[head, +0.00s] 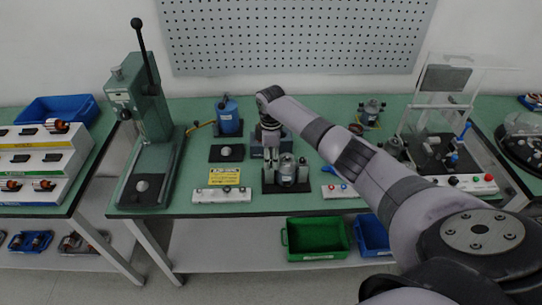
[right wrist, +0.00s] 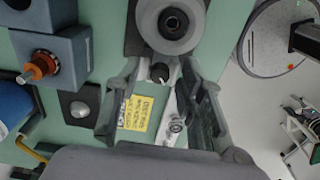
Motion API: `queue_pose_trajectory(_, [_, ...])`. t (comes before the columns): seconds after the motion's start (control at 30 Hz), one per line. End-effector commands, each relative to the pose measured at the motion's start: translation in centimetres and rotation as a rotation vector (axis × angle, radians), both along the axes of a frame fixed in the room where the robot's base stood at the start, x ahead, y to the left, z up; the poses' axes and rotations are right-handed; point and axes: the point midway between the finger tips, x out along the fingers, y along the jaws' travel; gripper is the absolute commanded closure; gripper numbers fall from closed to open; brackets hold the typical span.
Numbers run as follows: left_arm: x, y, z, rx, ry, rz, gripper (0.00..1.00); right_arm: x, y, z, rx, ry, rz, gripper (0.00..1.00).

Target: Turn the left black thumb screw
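A metal fixture on a black base (head: 287,187) stands at the front middle of the green table. In the right wrist view its round grey top with a dark centre (right wrist: 171,20) is at the upper edge. A small black knob (right wrist: 159,72) shows just below it, between my finger tips; I cannot tell whether it is the left thumb screw. My right gripper (right wrist: 158,85) is open, its two fingers apart on either side, with no visible grip on anything. In the head view the right gripper (head: 271,138) points down behind the fixture and shows small. My left gripper is not in view.
A yellow label (head: 230,176) and a white control box (head: 222,196) lie left of the fixture. A green lever press (head: 147,130) stands further left, a blue pump (head: 228,116) behind. A clear-shielded station (head: 445,120) is at right. Green bin (head: 316,241) below.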

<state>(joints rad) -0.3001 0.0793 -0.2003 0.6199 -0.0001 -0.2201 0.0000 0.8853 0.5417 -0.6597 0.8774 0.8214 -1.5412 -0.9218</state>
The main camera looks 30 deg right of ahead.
Motion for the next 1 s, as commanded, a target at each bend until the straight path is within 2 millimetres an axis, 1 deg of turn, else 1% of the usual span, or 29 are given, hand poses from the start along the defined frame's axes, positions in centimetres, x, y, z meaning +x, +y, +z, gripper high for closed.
queue_pose_trajectory(0.23, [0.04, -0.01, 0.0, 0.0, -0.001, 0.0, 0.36, 0.0, 0.02, -0.12, 0.0, 0.0, 0.0, 0.64])
queue_pose_trajectory(0.77, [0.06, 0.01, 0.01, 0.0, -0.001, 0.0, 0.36, -0.01, 0.02, -0.08, 0.0, 0.0, 0.0, 0.98])
queue_pose_trajectory(0.8, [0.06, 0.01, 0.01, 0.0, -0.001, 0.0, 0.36, -0.01, 0.02, -0.08, 0.0, 0.0, 0.0, 1.0])
queue_pose_trajectory(1.0, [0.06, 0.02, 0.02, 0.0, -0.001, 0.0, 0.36, -0.01, 0.02, -0.08, 0.0, 0.0, 0.0, 1.0])
